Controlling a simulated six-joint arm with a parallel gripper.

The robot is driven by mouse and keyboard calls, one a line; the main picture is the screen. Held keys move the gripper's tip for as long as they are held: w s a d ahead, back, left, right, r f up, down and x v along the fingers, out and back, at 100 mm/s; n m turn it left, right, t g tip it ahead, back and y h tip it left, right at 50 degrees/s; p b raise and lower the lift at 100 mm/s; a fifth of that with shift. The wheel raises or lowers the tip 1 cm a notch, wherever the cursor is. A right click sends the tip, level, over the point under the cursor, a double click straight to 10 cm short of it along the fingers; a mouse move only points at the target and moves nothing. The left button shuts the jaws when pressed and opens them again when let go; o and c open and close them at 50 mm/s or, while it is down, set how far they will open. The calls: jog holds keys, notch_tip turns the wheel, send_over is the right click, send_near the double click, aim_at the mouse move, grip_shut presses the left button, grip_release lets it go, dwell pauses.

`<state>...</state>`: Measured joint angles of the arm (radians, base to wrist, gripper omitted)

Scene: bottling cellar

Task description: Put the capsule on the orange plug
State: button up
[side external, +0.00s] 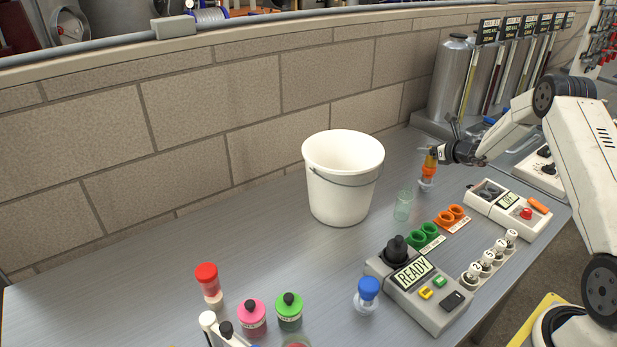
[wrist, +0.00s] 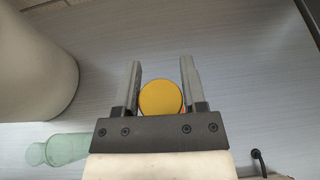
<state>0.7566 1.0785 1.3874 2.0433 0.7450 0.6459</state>
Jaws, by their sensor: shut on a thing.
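The yellow capsule (side external: 430,161) is between the fingers of my gripper (side external: 433,152), which is shut on it. In the wrist view the capsule (wrist: 161,98) shows as a round yellow top between the two grey fingers (wrist: 160,70). The orange plug (side external: 428,173) is directly below the capsule, in line with it, above a pale clear base. A thin orange edge shows beside the capsule in the wrist view. I cannot tell whether the capsule is fully seated on the plug.
A white bucket (side external: 341,190) and a pale green glass bottle (side external: 403,204) stand left of my gripper. Green rings (side external: 424,236), orange rings (side external: 452,216) and a READY control box (side external: 418,286) are nearer. A blue-topped plug (side external: 368,291) stands in front. Grey canisters (side external: 450,75) stand behind.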

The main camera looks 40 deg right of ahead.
jog(key=shift+f, duration=0.15)
jog(key=o, duration=0.7)
jog(key=shift+v, duration=0.75)
jog(key=v, duration=1)
jog(key=shift+s+r, duration=0.25)
jog(key=shift+r, duration=0.05)
